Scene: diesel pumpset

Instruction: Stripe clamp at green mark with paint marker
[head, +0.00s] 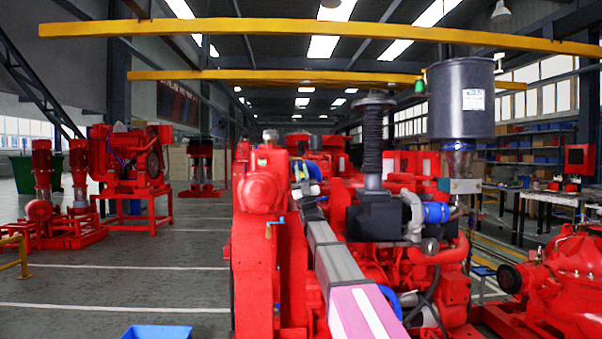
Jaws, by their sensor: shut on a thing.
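My gripper (300,178) is small at the far end of my grey arm, left of the picture's middle, in front of the red pumpset. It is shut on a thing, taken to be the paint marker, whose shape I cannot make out. Its fingertips are not clear. A blue hose (437,212) with metal bands at its ends sits on the engine, right of my gripper and apart from it in the picture. Another metal band (458,147) is under the dark canister (461,98). I cannot tell which band is the task's clamp, and no green mark shows clearly on either.
The red engine (455,290) fills the middle right, with a black ribbed pipe (373,145) standing up from it. A red pump (560,290) is at the lower right. A blue bin (158,332) is at the bottom. The floor (130,285) at left is mostly clear.

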